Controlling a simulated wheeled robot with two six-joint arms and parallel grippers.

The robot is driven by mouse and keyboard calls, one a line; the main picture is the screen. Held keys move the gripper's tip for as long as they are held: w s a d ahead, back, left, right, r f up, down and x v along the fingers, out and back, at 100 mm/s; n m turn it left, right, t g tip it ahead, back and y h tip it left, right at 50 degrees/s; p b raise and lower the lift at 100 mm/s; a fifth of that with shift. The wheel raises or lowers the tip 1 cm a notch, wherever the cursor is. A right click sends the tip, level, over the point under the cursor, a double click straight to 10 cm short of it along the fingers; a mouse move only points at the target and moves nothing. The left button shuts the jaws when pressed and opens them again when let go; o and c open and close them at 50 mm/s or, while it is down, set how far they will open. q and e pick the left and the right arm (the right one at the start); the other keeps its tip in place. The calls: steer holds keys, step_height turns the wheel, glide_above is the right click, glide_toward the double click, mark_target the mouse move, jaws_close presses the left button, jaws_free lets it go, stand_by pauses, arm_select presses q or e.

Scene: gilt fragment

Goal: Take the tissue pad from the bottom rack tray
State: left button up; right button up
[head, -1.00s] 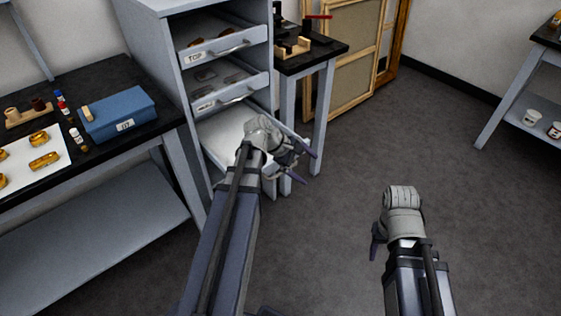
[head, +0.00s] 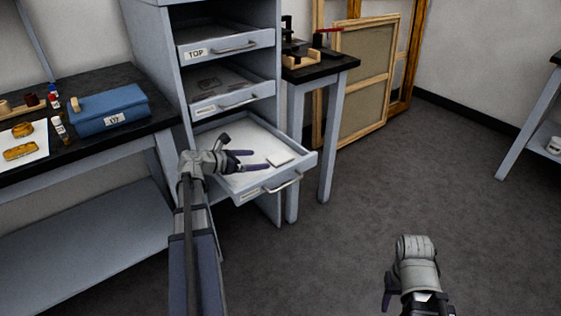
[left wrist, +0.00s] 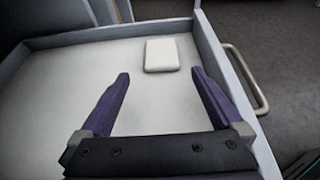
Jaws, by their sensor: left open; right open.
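The tissue pad (head: 280,160) is a small white rectangular block lying in the bottom rack tray (head: 303,168), near the tray's front right. The tray is pulled out, with a white floor and a bar handle at its front. In the left wrist view, the pad (left wrist: 162,55) lies ahead of the fingertips, on the tray's floor (left wrist: 50,85). My left gripper (head: 260,160) is open and empty over the tray, its fingers directed at the pad but apart from it. It also shows in the left wrist view (left wrist: 160,82). My right gripper (head: 388,290) is low at the right, away from the tray.
The middle tray (head: 232,98) and the top tray (head: 225,43) sit above in the rack. A workbench with a blue box (head: 110,110) stands left. A side table (head: 325,68) and leaning frames (head: 365,85) stand behind.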

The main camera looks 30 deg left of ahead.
mark_target(274, 159)
arm_select(q)
steer(key=shift+x, duration=0.95)
steer(key=shift+w+d+f+b, duration=0.2)
steer(key=shift+w+f+b, duration=0.15)
steer(key=shift+b, duration=0.2)
steer(key=b+x, duration=0.1)
steer(key=x, duration=0.3)
steer(key=shift+d+f+b, duration=0.1)
steer(key=shift+f+b, duration=0.05)
steer(key=shift+b, duration=0.2)
steer(key=c, duration=1.2)
